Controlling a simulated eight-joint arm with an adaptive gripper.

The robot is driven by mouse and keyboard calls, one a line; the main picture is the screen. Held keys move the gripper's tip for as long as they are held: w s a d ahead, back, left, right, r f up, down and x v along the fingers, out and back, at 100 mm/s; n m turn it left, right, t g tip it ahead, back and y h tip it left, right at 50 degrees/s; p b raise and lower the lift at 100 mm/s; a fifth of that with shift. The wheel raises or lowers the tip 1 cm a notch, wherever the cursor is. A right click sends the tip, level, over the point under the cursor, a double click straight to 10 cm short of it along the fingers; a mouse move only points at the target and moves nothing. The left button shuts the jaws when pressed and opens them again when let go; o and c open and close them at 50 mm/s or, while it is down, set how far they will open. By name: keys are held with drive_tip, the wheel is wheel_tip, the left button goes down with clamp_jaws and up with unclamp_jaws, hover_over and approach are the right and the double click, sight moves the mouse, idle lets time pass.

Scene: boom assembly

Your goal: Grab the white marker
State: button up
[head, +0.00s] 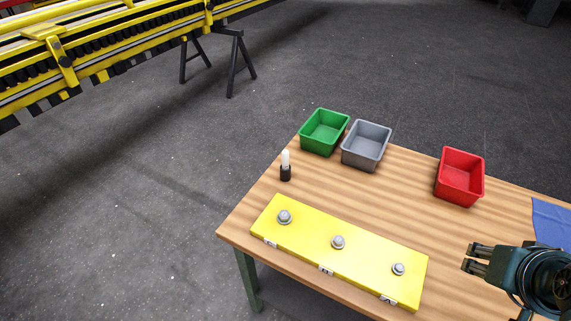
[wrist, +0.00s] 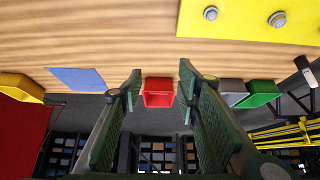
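The white marker (head: 285,157) stands upright in a small black holder (head: 286,173) near the table's left end. In the wrist view, a dark shape with a pale end at the right edge (wrist: 312,74) looks like the same marker and holder. My gripper (head: 470,257) is at the right of the head view, past the right end of the yellow block and well away from the marker. Its two fingers stand apart in the wrist view (wrist: 160,82), with nothing between them.
A yellow block (head: 312,242) with three grey bolts lies along the table's front. Green (head: 324,132), grey (head: 366,145) and red (head: 460,177) bins stand at the back. A blue cloth (head: 552,220) lies at the right. Bare wood lies between block and bins.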

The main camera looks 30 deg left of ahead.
drive_tip(key=w+a+r+n+g+y+p, duration=0.1)
drive_tip(key=w+a+r+n+p, duration=0.15)
drive_tip(key=w+a, duration=0.35)
drive_tip(key=w+a+r+n+g+p, duration=0.1)
drive_tip(key=w+a+r+n, duration=0.1)
drive_tip(key=w+a+r, duration=0.3)
drive_tip(key=n+g+p, duration=0.4)
drive_tip(key=n+p, duration=0.1)
drive_tip(key=n, duration=0.2)
hover_over(285, 152)
drive_tip(key=w+d, duration=0.2)
drive_tip(key=d, duration=1.4)
wheel_tip(285, 152, down, 8)
drive_tip(key=a+f+n, duration=0.1)
drive_tip(key=a+f, duration=0.2)
drive_tip(key=a, duration=0.2)
drive_tip(key=s+a+f+p, duration=0.1)
drive_tip(key=a+f, duration=0.2)
drive_tip(key=a, duration=0.2)
drive_tip(key=s+a+f+n+g+h+p, duration=0.1)
drive_tip(key=a+f, duration=0.2)
drive_tip(key=a, duration=0.2)
drive_tip(key=shift+a+f+n, duration=0.2)
drive_tip(key=shift+a+n, duration=0.05)
drive_tip(key=shift+n, duration=0.1)
drive_tip(key=shift+s+a+f, duration=0.1)
drive_tip(key=shift+a+f, duration=0.1)
drive_tip(key=shift+a, duration=0.1)
drive_tip(key=shift+f, duration=1.3)
drive_tip(key=shift+f, duration=0.15)
